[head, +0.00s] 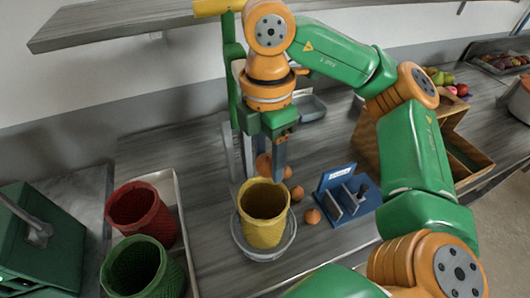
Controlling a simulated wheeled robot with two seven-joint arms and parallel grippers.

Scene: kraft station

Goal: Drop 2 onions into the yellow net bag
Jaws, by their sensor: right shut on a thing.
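The yellow net bag (264,219) stands open at the top on a round grey base (262,252), in the middle of the head view. My right gripper (263,160) points down just behind and above the bag's far rim. It is shut on a brown-orange onion (263,167), partly hidden by the fingers. Other onions lie on the counter behind and to the right of the bag: one (297,193) and one (312,216), with another just beyond the gripper. The inside of the bag shows only in part, and I cannot tell what is at its bottom. My left gripper is not in view.
A red net bag (141,213) and a green net bag (142,269) stand in a pale tray at left. A blue holder (347,193) stands right of the bag. A wooden crate (455,160) is farther right. A shelf (120,22) and a green post rise behind.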

